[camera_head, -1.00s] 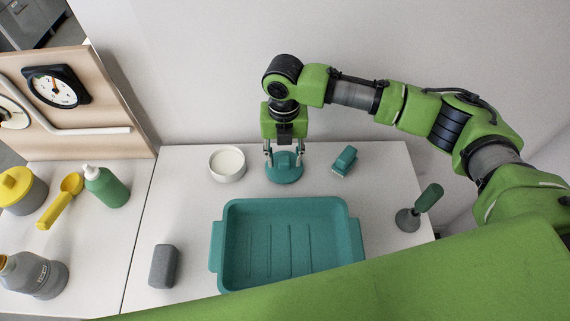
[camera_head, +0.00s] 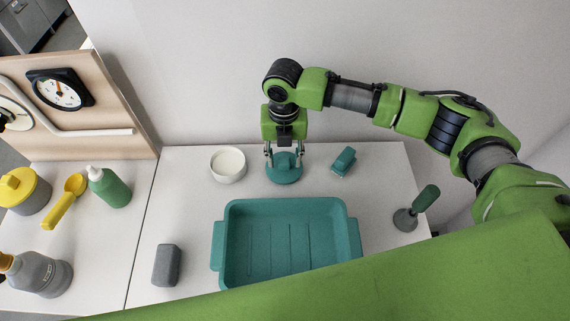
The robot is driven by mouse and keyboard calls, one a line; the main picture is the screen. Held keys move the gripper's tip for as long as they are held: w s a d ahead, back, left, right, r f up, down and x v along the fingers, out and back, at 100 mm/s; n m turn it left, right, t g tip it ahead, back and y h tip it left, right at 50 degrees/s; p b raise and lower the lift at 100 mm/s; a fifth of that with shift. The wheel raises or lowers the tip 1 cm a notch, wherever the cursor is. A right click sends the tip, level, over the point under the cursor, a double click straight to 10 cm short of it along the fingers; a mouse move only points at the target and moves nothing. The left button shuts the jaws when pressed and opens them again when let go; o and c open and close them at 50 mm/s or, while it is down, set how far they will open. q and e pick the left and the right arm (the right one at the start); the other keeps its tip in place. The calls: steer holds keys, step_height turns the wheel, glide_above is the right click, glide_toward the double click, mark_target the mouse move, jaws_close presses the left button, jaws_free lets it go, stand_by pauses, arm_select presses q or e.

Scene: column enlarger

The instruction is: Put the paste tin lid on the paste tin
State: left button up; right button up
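The paste tin (camera_head: 228,166) is a round, pale, open-topped tin at the back of the white table, left of my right gripper. The paste tin lid (camera_head: 286,177) is a teal disc with a raised grip block, lying on the table just right of the tin. My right gripper (camera_head: 284,158) points down over the lid, with one finger on each side of the block. I cannot tell whether the fingers press on it. My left gripper is not in view.
A teal tray (camera_head: 290,286) fills the front middle. A teal block (camera_head: 343,161) and a green-handled tool (camera_head: 426,199) are on the right. A grey block (camera_head: 166,265) lies front left. Bottles and a yellow-lidded pot (camera_head: 25,192) stand on the left table.

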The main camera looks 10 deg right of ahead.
mark_target(284, 160)
jaws_close()
steer(key=shift+r+p, duration=0.4)
stand_by(0.5)
steer(key=shift+r+p, duration=1.75)
steer(key=shift+p, duration=0.2)
